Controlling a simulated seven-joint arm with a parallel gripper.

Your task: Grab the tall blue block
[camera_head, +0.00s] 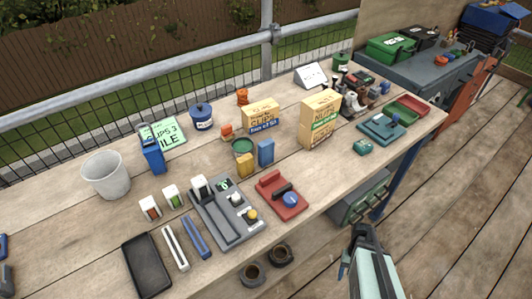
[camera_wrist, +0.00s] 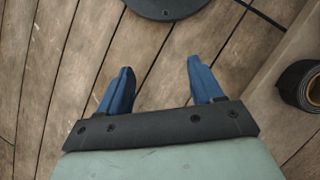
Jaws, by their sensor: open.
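A tall blue block (camera_head: 153,158) stands upright on the wooden bench, just right of the white bucket and in front of a green sign. A second, shorter-looking blue block (camera_head: 266,152) stands near the bench middle, beside a yellow block (camera_head: 245,165). My gripper (camera_head: 352,254) is off the front edge of the bench at the lower right, far from both blue blocks. In the wrist view my gripper (camera_wrist: 159,72) has its two blue fingers wide apart with nothing between them. Neither blue block shows in the wrist view.
The bench (camera_head: 90,240) is crowded with a white bucket (camera_head: 106,175), a grey control panel (camera_head: 228,215), a red device (camera_head: 282,196) and cardboard boxes (camera_head: 319,118). A metal railing (camera_head: 150,81) runs behind. The wrist view shows floorboards, a dark disc (camera_wrist: 166,8) and a dark roll (camera_wrist: 302,88).

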